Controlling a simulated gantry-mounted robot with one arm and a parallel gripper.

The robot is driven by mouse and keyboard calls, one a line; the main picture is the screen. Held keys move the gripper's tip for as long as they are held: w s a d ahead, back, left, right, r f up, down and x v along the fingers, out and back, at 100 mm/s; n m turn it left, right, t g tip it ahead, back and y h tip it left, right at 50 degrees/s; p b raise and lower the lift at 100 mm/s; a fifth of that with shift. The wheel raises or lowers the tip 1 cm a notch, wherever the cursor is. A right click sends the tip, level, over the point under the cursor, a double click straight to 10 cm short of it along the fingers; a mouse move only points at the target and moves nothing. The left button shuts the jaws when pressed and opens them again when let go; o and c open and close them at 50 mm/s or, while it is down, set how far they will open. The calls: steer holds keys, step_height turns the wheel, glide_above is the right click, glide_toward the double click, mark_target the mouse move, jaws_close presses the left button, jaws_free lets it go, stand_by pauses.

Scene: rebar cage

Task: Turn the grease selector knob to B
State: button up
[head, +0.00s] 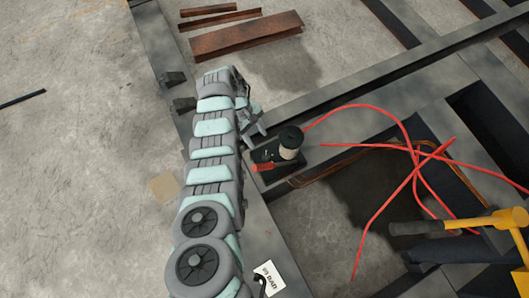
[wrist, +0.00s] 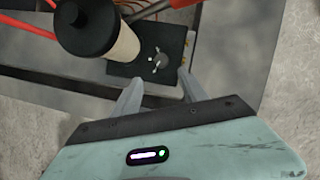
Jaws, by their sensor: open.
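The grease unit (head: 268,154) is a black block on the steel frame, with a pale cylinder with a black cap (head: 291,138) on it. In the wrist view, the selector knob (wrist: 161,60) looks like a small dark disc with pale marks around it, on the unit's black top plate (wrist: 125,68). I cannot read any letter or tell where the knob points. My gripper (wrist: 160,76) is open, its two grey fingers apart, with the knob just beyond and between the tips. Contact is not visible. My gripper also shows beside the unit in the head view (head: 256,122).
The capped cylinder stands close left of the knob in the wrist view. Red hoses (head: 375,110) run over the steel frame to the right. A yellow tool (head: 490,221) lies at the lower right. Rusty steel beams (head: 245,35) lie at the back. Concrete floor at left is mostly clear.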

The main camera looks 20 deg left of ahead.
mark_target(266, 156)
steer(key=b+x, duration=0.5)
steer(key=x, duration=0.6)
steer(key=shift+s+d+r, duration=0.1)
steer(key=shift+s, duration=0.1)
jaws_close()
